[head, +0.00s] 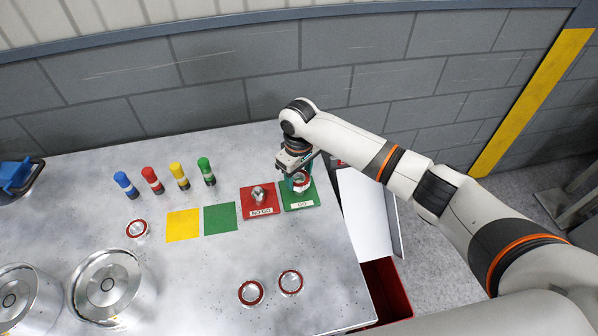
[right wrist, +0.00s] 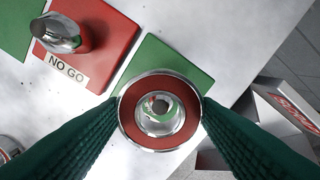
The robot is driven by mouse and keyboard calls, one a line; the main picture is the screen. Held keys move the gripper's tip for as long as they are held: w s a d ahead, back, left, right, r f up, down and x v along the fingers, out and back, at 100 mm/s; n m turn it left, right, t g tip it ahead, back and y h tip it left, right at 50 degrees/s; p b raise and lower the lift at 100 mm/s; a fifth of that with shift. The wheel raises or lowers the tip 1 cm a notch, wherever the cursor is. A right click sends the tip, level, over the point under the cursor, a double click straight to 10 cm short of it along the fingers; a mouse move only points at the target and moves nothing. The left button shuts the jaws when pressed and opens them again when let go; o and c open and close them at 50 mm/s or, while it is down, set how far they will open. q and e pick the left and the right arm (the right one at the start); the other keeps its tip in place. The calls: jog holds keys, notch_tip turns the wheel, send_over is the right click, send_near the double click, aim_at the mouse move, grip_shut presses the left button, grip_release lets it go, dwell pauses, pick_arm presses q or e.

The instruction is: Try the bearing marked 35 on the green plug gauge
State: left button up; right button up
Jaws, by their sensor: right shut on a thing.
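The green plug gauge base (head: 299,204), labelled GO, lies near the table's right edge; it also shows in the right wrist view (right wrist: 170,52). My right gripper (head: 300,178) is over it, shut on a steel bearing with a red ring (head: 301,183). In the right wrist view the bearing (right wrist: 160,137) is between the green-padded fingers, and shiny metal shows through its bore. I cannot tell whether it is around the plug or just above it. No number is readable on it. My left gripper is not in view.
A red NO GO gauge (head: 260,200) stands just left of the green one. Red-ringed bearings lie in front (head: 251,293) (head: 290,282) and left (head: 137,229). Several coloured pegs (head: 180,176) stand behind yellow (head: 183,224) and green squares (head: 220,218). A red bin (head: 388,290) is beside the table.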

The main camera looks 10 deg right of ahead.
aim_at(299, 182)
jog(key=shift+f, duration=0.1)
dwell(0.3)
jog(key=o, duration=1.6)
jog(key=shift+o, duration=0.2)
notch_tip(299, 182, up, 5)
jog(key=p, duration=0.5)
jog(key=shift+p, duration=0.3)
jog(key=shift+r+p, duration=0.35)
jog(key=shift+r, duration=0.5)
notch_tip(299, 182, up, 2)
jog(key=shift+r, duration=0.15)
